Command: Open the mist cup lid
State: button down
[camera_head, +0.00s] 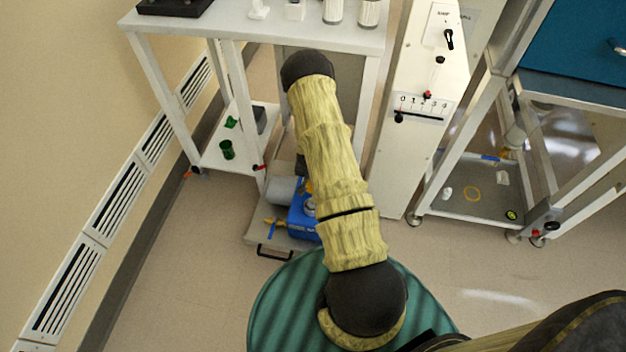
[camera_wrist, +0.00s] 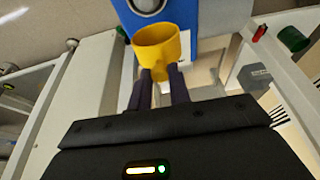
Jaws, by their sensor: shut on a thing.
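In the wrist view my gripper (camera_wrist: 160,76) has its two dark fingers on either side of the narrow tab of a yellow cup-shaped part (camera_wrist: 158,42) and is shut on it. The round rim of this part faces the camera at an angle. It lies in front of a blue body (camera_wrist: 180,14) with a round grey-rimmed fitting. I cannot tell the lid from the cup here. In the head view the blue pump (camera_head: 302,222) stands low beside the white bench, partly behind my arm. My gripper is hidden there.
The white bench (camera_head: 255,30) stands over a lower shelf with a green cup (camera_head: 227,150). A white panel with a scale (camera_head: 422,107) rises to the right of my arm. A wheeled frame (camera_head: 470,200) stands further right. Open floor (camera_head: 190,270) lies at the left front.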

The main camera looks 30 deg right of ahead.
jog(key=shift+d, duration=0.1)
jog(key=c, duration=1.3)
grip_release()
jog(key=shift+r, duration=0.15)
jog(key=p+v, duration=0.2)
jog(key=v, duration=1.5)
jog(key=shift+a+p, duration=0.2)
jog(key=shift+p, duration=0.15)
